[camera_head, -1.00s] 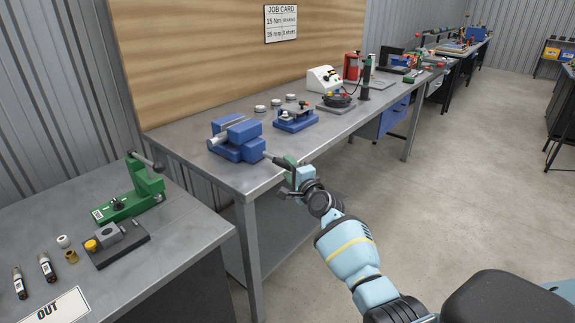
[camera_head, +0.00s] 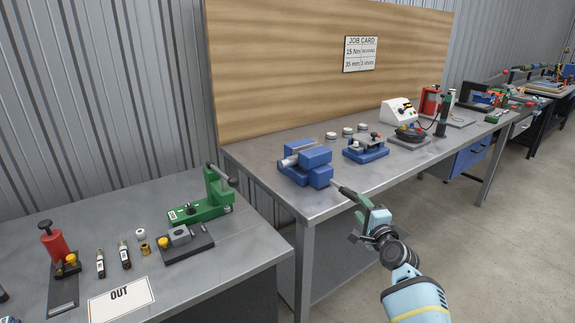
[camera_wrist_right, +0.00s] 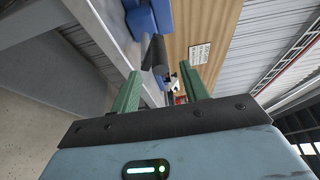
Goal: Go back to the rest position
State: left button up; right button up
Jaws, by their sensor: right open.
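My right gripper (camera_head: 358,199) is by the near table's front left corner, just in front of the blue vice (camera_head: 308,164). It is open: in the right wrist view its two green fingers (camera_wrist_right: 163,84) stand apart. A dark cylindrical handle (camera_wrist_right: 154,53) shows around the gap beyond the fingertips; I cannot tell whether they touch it. The vice's blue body also shows at the top of the wrist view (camera_wrist_right: 143,18). My left gripper is not in view.
The grey bench (camera_head: 250,245) on the left holds a green press (camera_head: 203,200), a red-topped tool (camera_head: 54,243), small parts and an OUT sign (camera_head: 121,298). The vice's table (camera_head: 350,186) carries a blue fixture (camera_head: 366,149) and a white device (camera_head: 398,111). Open floor lies at the right.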

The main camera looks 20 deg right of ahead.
jog(key=s+a+f+n+g+y, duration=0.1)
jog(key=s+a+f+n+g, duration=0.35)
jog(key=s+f, duration=0.65)
jog(key=s+a+f+n+g+y, duration=0.1)
jog(key=s+a+f+n, duration=0.55)
jog(key=s+f, duration=0.5)
jog(key=s+a+f+n+g, duration=0.1)
jog(key=s+a+f+n, duration=0.1)
jog(key=s, duration=0.6)
jog(key=s+a+f+n+g, duration=0.1)
jog(key=s+a+n, duration=0.2)
jog(key=s, duration=0.6)
jog(key=s+a+f+n+g+y, duration=0.1)
jog(key=s+a+f+n, duration=0.1)
jog(key=s, duration=0.6)
jog(key=a+n, duration=0.1)
jog(key=n, duration=0.1)
jog(key=shift+s+f+n+g, duration=0.3)
jog(key=shift+s+f+g, duration=0.05)
jog(key=shift+s, duration=0.05)
jog(key=shift+d, duration=0.1)
